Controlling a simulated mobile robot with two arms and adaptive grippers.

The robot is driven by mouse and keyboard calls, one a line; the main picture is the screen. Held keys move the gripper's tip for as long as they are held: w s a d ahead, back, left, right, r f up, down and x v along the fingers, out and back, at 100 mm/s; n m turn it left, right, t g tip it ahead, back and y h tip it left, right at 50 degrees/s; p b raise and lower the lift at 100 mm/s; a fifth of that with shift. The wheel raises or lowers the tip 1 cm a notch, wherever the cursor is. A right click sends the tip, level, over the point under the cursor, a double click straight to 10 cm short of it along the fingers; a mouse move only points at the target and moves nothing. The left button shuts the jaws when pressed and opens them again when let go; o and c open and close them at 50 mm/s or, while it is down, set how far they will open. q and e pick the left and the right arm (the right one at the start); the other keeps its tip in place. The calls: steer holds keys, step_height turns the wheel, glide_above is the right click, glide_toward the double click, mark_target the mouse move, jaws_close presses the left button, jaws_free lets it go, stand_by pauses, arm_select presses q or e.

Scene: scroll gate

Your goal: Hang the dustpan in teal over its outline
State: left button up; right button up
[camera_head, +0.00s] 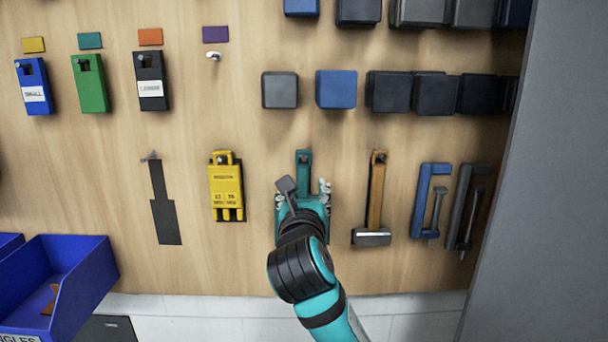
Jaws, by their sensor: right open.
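The teal dustpan (304,162) hangs on the wooden board in the lower row, its narrow handle at the top. Its wider lower part is mostly hidden behind my right gripper. My right gripper (302,194) is open in front of it, with one finger on each side of the lower part; I cannot tell whether they touch it. A dark outline (165,215) with a narrow top and wider bottom is bare at the left, with a peg (151,157) at its top. My left gripper is out of view.
A yellow tool (226,187) hangs between the outline and the dustpan. A hammer-like tool (375,200) and blue (422,198) and grey clamps (459,205) hang to the right. Blue bins (75,285) stand at lower left. A grey panel (550,180) bounds the right side.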

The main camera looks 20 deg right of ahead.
mark_target(304, 179)
steer(key=p+x, duration=0.1)
steer(key=x, duration=0.5)
steer(key=shift+r, duration=0.1)
steer(key=shift+p+x, duration=0.4)
steer(key=shift+x, duration=0.4)
jaws_close()
jaws_free()
